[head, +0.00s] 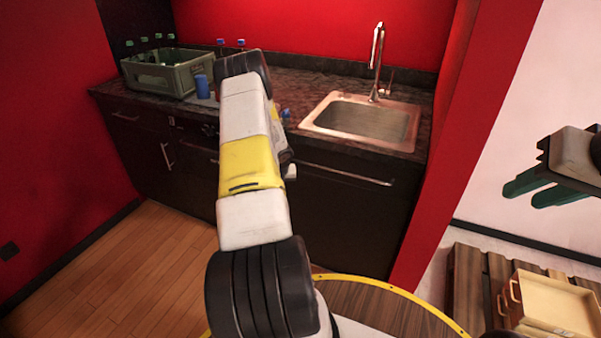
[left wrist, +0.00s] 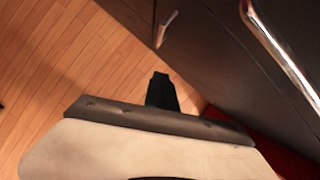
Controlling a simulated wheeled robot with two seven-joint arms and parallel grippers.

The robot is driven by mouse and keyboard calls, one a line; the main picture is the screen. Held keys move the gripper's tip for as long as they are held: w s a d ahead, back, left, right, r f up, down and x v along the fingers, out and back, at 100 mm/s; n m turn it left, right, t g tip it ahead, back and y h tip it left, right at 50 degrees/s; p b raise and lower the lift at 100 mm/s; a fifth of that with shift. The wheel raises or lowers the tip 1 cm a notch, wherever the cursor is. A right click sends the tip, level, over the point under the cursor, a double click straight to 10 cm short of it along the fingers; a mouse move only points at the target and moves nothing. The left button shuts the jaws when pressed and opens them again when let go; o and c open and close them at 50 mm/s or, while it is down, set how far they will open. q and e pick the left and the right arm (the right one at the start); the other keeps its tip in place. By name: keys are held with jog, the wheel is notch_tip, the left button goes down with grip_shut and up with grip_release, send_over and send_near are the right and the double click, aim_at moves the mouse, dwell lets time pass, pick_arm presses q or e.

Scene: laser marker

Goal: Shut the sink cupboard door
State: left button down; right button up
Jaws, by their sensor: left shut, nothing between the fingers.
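The sink cupboard door (head: 350,215) is a dark panel under the sink, with a long horizontal metal handle (head: 345,175) near its top. It looks about flush with the cabinet front, but my left arm hides its left part, so a small gap cannot be ruled out. My left gripper is hidden behind my arm in the head view. In the left wrist view, my left gripper (left wrist: 160,82) is shut and empty, close to the dark cabinet fronts, with a chrome handle (left wrist: 285,50) at upper right. My right gripper (head: 535,190) is open and empty at the right edge, away from the cupboard.
The sink (head: 362,120) and tap (head: 377,60) are in the dark counter. A green crate (head: 165,75) with bottles and a blue cup (head: 202,87) stand on the left. A wooden drawer box (head: 550,305) on slats is at lower right. Wooden floor (head: 120,265) is clear at left.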

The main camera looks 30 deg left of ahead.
pick_arm(q)
jog(key=s+d+r+n, duration=0.3)
jog(key=d+r+n, duration=0.2)
jog(key=r, duration=0.7)
jog(key=s+d+r+n+t, duration=0.1)
jog(key=s+d+r+n, duration=0.25)
jog(key=r, duration=0.75)
jog(key=s+d+r+n, duration=0.3)
jog(key=d+r+n, duration=0.2)
jog(key=r, duration=0.7)
jog(key=s+d+r+n+h, duration=0.1)
jog(key=s+d+r+n, duration=0.2)
jog(key=s+d+n, duration=0.2)
jog(key=s+d+r+n+t+h, duration=0.1)
jog(key=s+d+r+n+h, duration=0.1)
jog(key=s+d+n, duration=0.3)
jog(key=s+d+r+n+h, duration=0.1)
jog(key=s+d+r+n, duration=0.4)
jog(key=s+d, duration=0.4)
jog(key=s, duration=0.3)
jog(key=shift+n, duration=0.35)
jog(key=shift+r, duration=0.1)
